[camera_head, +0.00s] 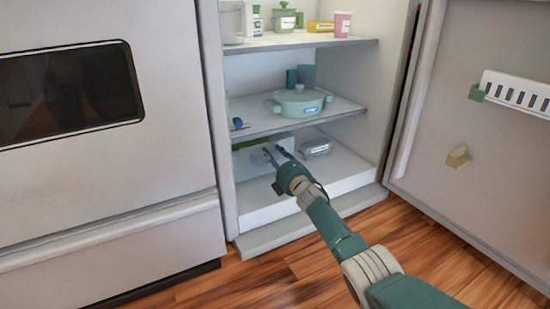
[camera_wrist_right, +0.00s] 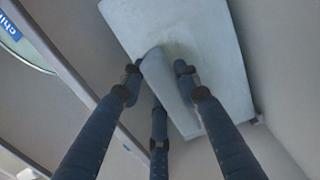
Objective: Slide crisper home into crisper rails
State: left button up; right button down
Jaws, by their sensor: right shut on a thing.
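The crisper (camera_head: 246,162), a pale box-like drawer, sits at the lower left inside the open fridge, under the lower shelf. In the right wrist view, its flat pale face (camera_wrist_right: 212,38) fills the upper middle. My right gripper (camera_head: 275,154) is at the crisper's front. In the right wrist view, the fingers (camera_wrist_right: 160,78) are shut on a thin pale flap or handle that stands out from the crisper's face. I cannot make out the crisper rails. My left gripper is not in view.
A clear package (camera_head: 315,148) lies right of the crisper on the fridge floor. A green pot (camera_head: 299,101) stands on the shelf (camera_head: 255,120) above. The fridge door (camera_head: 450,95) stands open at right. A closed appliance front (camera_head: 165,150) is at left.

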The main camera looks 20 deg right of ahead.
jog(key=shift+r, duration=0.35)
jog(key=c, duration=1.2)
grip_release()
jog(key=shift+f, duration=0.45)
jog(key=shift+r, duration=0.15)
jog(key=c, duration=0.5)
jog(key=shift+r, duration=0.1)
